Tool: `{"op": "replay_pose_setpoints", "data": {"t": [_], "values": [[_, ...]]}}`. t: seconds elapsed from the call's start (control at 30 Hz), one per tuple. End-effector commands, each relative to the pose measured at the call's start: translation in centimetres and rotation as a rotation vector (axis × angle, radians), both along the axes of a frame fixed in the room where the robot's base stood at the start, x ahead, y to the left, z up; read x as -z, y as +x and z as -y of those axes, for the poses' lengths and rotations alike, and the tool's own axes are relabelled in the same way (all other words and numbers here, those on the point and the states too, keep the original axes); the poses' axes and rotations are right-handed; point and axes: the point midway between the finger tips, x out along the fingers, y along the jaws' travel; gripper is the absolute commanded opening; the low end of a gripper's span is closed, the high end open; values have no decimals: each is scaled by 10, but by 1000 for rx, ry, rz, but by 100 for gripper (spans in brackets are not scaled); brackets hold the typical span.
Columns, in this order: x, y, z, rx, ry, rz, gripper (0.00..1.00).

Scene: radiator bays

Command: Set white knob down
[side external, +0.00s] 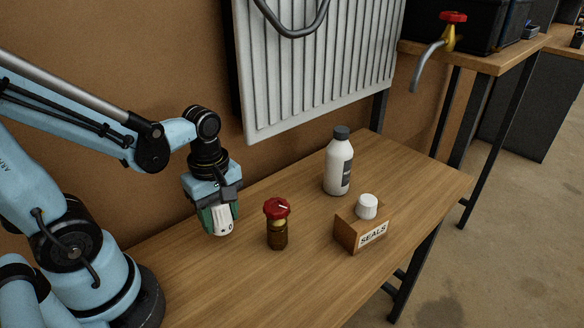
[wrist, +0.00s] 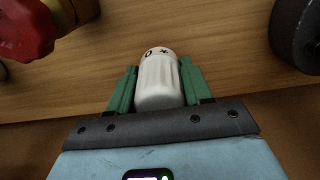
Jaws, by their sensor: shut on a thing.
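The white knob (wrist: 158,80), ribbed and marked with a 0 and a star, is between the green fingers of my gripper (wrist: 157,88) in the wrist view. My gripper is shut on it. In the side external view the white knob (side external: 222,220) hangs below my gripper (side external: 213,218), apparently above the wooden bench (side external: 205,285), left of the red-topped valve. The exact gap to the bench cannot be told.
A brass valve with a red knob (side external: 277,222) stands close to the right of my gripper. A box labelled SEALS (side external: 360,232) with a white cap (side external: 367,206) on it and a white bottle (side external: 338,165) stand farther right. A radiator (side external: 315,65) hangs behind. The bench front is clear.

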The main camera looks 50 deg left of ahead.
Motion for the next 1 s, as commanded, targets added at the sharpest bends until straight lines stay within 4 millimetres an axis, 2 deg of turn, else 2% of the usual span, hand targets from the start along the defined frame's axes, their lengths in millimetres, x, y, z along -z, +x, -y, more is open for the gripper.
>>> {"op": "replay_pose_setpoints", "data": {"t": [0.4, 0.93, 0.97, 1.0], "values": [[34, 0, 0, 0, 0, 0, 16], [41, 0, 1, 0, 0, 0, 16], [40, 0, 1, 0, 0, 0, 54], [40, 0, 1, 0, 0, 0, 60]]}}
